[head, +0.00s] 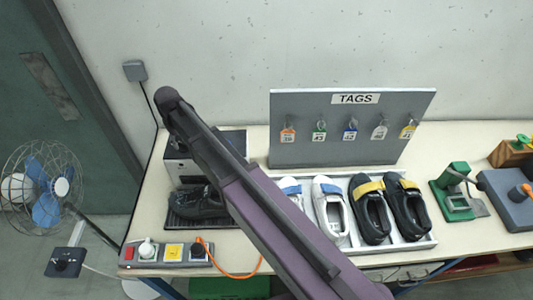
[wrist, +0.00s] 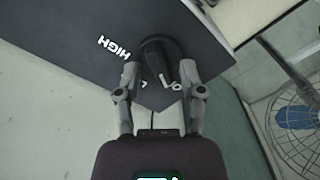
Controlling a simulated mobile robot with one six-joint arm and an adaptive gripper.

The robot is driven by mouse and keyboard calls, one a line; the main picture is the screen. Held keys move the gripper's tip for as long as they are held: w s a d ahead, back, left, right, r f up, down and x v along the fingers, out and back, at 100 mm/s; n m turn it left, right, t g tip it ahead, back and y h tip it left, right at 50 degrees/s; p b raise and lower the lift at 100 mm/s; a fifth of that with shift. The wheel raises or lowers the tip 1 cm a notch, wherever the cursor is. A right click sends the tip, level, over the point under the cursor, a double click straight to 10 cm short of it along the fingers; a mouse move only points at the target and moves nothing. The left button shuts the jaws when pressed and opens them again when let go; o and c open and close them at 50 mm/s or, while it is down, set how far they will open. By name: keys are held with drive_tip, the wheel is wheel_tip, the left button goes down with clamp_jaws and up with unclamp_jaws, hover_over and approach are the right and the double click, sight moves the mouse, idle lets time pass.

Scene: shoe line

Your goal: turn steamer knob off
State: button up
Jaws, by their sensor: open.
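The steamer (head: 178,172) is a grey and black box at the left of the bench, partly hidden by my arm in the head view. The wrist view shows its dark panel (wrist: 85,40) with a black knob (wrist: 157,52) and the white labels HIGH and LO. The LO lettering is partly covered, and I cannot tell the knob's setting. My gripper (wrist: 160,68) is open, with one finger on each side of the knob. I cannot tell whether the fingers touch it. My gripper is hidden in the head view.
A dark shoe (head: 200,203) sits before the steamer. A power strip (head: 165,252) with an orange cord lies at the front edge. A tray (head: 410,246) of shoes and a TAGS board (head: 300,150) stand right of my arm. A fan (head: 45,190) is at left.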

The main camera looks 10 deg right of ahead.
drive_tip(key=m, duration=0.5)
drive_tip(key=shift+d, duration=0.1)
drive_tip(key=m, duration=0.6)
drive_tip(key=shift+d, duration=0.15)
drive_tip(key=shift+r+p, duration=0.3)
drive_tip(key=shift+r, duration=0.05)
wheel_tip(320, 180, up, 13)
drive_tip(key=p, duration=1.3)
drive_tip(key=s+d+f+b, duration=0.1)
drive_tip(key=d+f+b, duration=0.1)
drive_tip(key=d, duration=0.2)
drive_tip(key=s+d+f+b, duration=0.1)
drive_tip(key=d+f+b, duration=0.1)
drive_tip(key=d, duration=0.3)
drive_tip(key=s+d+f+b, duration=0.1)
drive_tip(key=d+f+b, duration=0.1)
drive_tip(key=d, duration=0.3)
drive_tip(key=shift+s+d+f+b, duration=0.15)
drive_tip(key=shift+s+f+b, duration=0.1)
drive_tip(key=shift+f+b, duration=0.15)
drive_tip(key=s+d+f+b, duration=0.3)
drive_tip(key=d, duration=0.3)
drive_tip(key=s+d+f+n+b, duration=0.1)
drive_tip(key=s+d+f+b, duration=0.3)
drive_tip(key=d, duration=0.3)
drive_tip(key=shift+d+f, duration=0.15)
drive_tip(key=shift+d, duration=0.1)
